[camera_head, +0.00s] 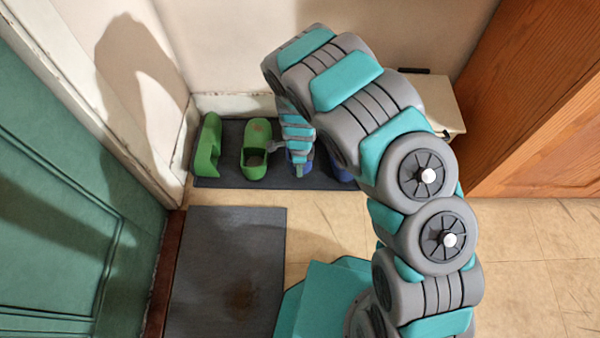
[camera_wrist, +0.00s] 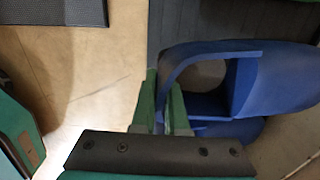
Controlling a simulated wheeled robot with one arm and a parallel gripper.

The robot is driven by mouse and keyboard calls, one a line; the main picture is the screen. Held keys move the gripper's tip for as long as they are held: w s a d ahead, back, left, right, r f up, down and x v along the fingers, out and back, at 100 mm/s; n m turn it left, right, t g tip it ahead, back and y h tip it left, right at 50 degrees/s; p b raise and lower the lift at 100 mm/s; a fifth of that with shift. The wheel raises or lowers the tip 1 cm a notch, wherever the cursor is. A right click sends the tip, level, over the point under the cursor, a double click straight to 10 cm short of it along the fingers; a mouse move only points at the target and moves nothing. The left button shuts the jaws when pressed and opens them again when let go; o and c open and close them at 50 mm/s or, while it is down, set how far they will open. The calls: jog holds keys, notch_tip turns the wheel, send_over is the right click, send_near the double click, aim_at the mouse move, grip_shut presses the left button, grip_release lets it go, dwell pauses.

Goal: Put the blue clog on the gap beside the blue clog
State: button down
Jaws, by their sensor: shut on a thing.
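My gripper (camera_head: 298,155) is shut on a blue clog (camera_head: 308,166) over the dark shoe mat (camera_head: 232,182) by the back wall. In the wrist view, the green fingers (camera_wrist: 163,92) hold the rim at the open heel end of this clog (camera_wrist: 272,80), and its toe points right. Another blue clog (camera_head: 340,172) shows to its right, mostly hidden behind my arm. More blue (camera_wrist: 235,129) shows below the held clog in the wrist view; I cannot tell which clog it belongs to. Whether the held clog touches the mat is unclear.
A green clog (camera_head: 256,150) lies left of the gripper. Another green clog (camera_head: 207,146) stands tilted at the mat's left end. A grey doormat (camera_head: 235,265) lies in front, beside the green door (camera_head: 60,220). A wooden cabinet (camera_head: 545,120) stands at right.

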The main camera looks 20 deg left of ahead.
jog(key=shift+f, duration=2.1)
jog(key=shift+f, duration=0.15)
jog(key=c, duration=0.9)
grip_release()
